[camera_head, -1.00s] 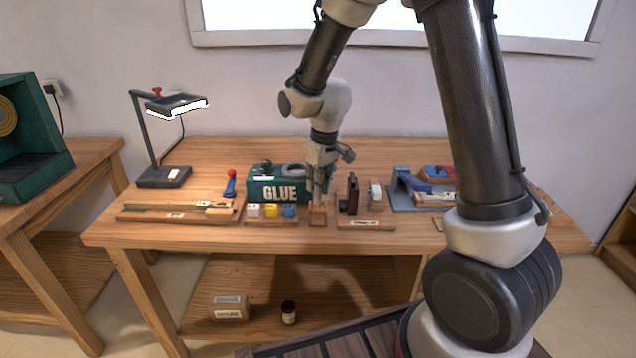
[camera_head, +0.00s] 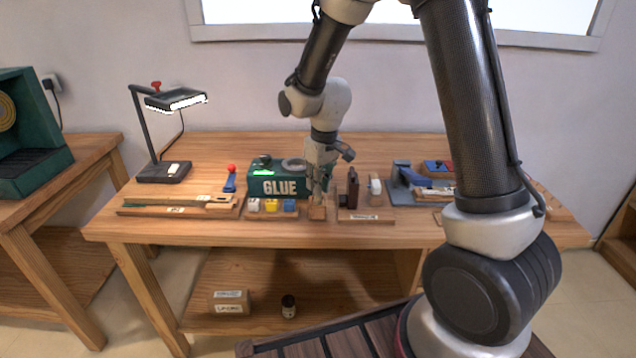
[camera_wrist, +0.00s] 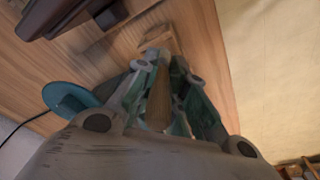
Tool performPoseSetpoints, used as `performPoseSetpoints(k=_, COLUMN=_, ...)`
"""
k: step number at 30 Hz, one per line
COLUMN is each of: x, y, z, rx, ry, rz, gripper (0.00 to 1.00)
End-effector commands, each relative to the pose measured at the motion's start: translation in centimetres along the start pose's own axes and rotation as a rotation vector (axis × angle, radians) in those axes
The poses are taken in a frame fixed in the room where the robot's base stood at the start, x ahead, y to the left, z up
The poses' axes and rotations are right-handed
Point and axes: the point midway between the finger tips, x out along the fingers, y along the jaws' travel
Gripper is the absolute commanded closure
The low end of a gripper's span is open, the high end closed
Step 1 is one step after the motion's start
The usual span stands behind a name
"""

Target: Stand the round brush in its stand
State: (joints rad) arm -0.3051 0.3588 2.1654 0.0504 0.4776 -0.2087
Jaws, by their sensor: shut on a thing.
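My gripper (camera_head: 319,182) is over the front middle of the workbench, pointing down in the head view. In the wrist view my gripper (camera_wrist: 160,85) is shut around the round brush (camera_wrist: 158,100), whose pale wooden handle runs between the fingers. The brush's lower end is hidden by the fingers and the view angle. A small wooden block, seemingly the stand (camera_head: 317,213), sits on the bench directly under my gripper. The stand also shows in the wrist view (camera_wrist: 161,38), just beyond the fingertips. I cannot tell whether the brush is inside it.
A green GLUE box (camera_head: 278,188) stands close behind and left, with small white, yellow and blue blocks (camera_head: 271,206) before it. A dark brown upright piece (camera_head: 352,188) stands close on the right. A lamp (camera_head: 163,172) and wooden strips (camera_head: 175,205) are farther left.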

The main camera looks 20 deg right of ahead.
Motion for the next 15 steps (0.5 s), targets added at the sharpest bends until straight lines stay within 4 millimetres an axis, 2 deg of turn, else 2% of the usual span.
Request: performPoseSetpoints(k=15, x=0.58, y=0.0, z=0.08, rx=0.0, ry=0.0, rz=0.0, gripper=1.0)
